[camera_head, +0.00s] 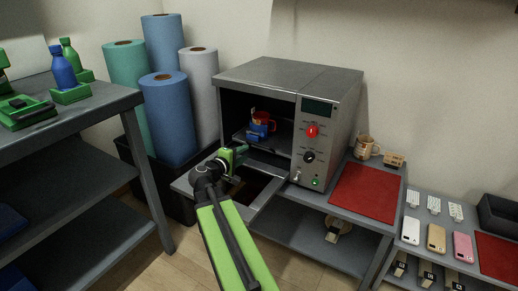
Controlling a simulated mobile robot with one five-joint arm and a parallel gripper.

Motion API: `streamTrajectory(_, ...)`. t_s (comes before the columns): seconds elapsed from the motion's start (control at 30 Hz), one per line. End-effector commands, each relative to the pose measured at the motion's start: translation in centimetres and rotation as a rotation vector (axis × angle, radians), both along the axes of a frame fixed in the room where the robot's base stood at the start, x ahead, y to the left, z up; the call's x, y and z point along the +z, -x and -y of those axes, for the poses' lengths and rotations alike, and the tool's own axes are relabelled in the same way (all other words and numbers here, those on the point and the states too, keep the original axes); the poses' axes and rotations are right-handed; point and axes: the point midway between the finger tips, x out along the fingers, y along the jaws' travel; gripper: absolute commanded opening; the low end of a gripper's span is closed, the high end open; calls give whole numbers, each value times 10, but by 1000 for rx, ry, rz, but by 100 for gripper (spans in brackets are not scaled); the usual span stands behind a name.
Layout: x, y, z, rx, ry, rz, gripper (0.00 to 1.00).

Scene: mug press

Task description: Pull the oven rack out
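The grey oven (285,75) stands on a bench with its front opening uncovered. Its door (265,195) is folded down flat in front, with a dark window. Inside, the dark rack (283,140) appears to sit within the cavity. A red and blue mug (262,120) stands in there on a blue holder (262,136). My gripper (241,153) is at the left front of the opening, above the lowered door and close to the rack's front edge. Its fingers are small and partly hidden, so I cannot tell whether they touch the rack or are open or shut.
A red mat (366,193), a mug (364,147) and a small wooden block (394,159) are on the bench right of the oven. Tall blue, green and white rolls (166,120) stand close on the left. A grey table (95,105) is further left. Phones (436,238) lie at the right.

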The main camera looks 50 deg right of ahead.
Motion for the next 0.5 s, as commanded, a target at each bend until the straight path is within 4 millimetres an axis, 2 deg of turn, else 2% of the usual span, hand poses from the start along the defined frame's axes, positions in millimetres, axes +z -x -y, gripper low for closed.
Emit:
streamTrajectory(0.03, -6, -5, 15, -3, 0, 0, 32)
streamTrajectory(0.3, -20, -21, 78, -2, -1, 1, 32)
streamTrajectory(0.5, -25, -28, 108, 0, -1, 2, 32)
